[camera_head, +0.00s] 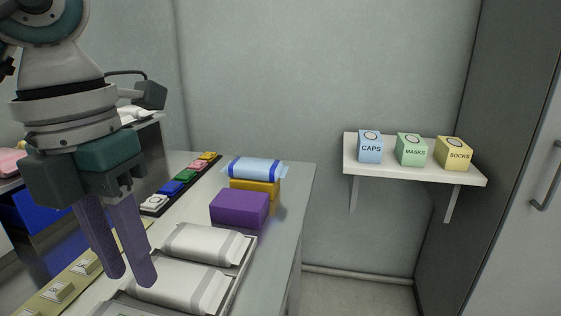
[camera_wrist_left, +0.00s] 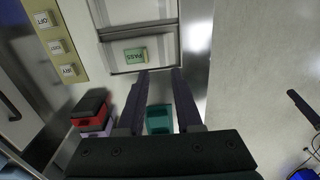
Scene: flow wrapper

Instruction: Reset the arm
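My left arm hangs down at the left of the head view. Its gripper (camera_head: 131,280) points downward with two dark purple fingers a small gap apart. It appears in front of the bench, near the white packs and the labelled button strip. In the left wrist view the fingers (camera_wrist_left: 159,73) stand apart with nothing held between their tips. A tray compartment with a green PASS label (camera_wrist_left: 136,55) lies beyond them. My right gripper cannot be made out in either view.
White packs (camera_head: 183,285) lie in trays along the bench. A purple box (camera_head: 239,208), a yellow box (camera_head: 262,187) and a blue-white pack (camera_head: 254,168) are behind. A button strip (camera_head: 62,290) runs at left. A wall shelf (camera_head: 420,172) holds labelled boxes. A grey cabinet stands right.

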